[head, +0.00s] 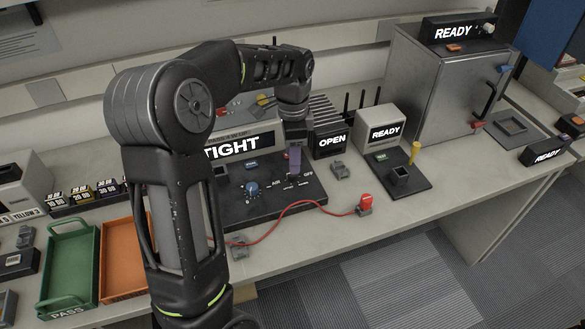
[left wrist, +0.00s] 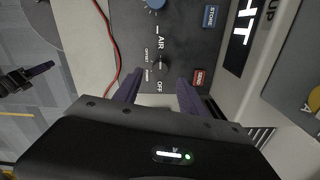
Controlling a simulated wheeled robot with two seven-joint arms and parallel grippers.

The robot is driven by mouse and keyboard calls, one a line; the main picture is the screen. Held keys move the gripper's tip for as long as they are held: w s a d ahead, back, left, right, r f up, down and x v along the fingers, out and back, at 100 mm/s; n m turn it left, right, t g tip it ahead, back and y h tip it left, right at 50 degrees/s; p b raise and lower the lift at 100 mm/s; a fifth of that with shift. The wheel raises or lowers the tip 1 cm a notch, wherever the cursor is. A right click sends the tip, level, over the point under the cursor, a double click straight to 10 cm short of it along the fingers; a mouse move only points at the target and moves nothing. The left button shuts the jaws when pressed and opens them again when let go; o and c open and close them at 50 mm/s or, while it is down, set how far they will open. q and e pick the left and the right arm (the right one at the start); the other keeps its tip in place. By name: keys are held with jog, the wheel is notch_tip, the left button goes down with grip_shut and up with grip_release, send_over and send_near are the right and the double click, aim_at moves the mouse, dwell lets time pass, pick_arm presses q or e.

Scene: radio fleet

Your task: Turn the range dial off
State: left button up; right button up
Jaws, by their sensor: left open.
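A black device panel (head: 278,205) lies on the bench with a blue knob (head: 252,188) and a small dark dial. In the left wrist view the dark dial (left wrist: 157,65) sits between the labels AIR and OFF, with OFFSET beside it. The blue knob (left wrist: 155,3) is at the top edge there. My left gripper (head: 294,172) points down over the dial. In the left wrist view its purple fingers (left wrist: 159,80) are apart, one on each side of the dial; contact cannot be told. My right gripper (left wrist: 38,72) shows partly at the far left there.
A display reading TIGHT (head: 233,147) stands behind the panel, partly hidden by my arm. A red cable (head: 300,204) runs along the front to a red plug (head: 366,202). Green (head: 68,250) and orange (head: 125,258) trays are at left. A grey cabinet (head: 440,90) stands at right.

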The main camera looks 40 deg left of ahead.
pick_arm(q)
notch_tip(320, 180, down, 5)
jog(key=shift+f, duration=0.15)
grip_shut()
dwell(0.6)
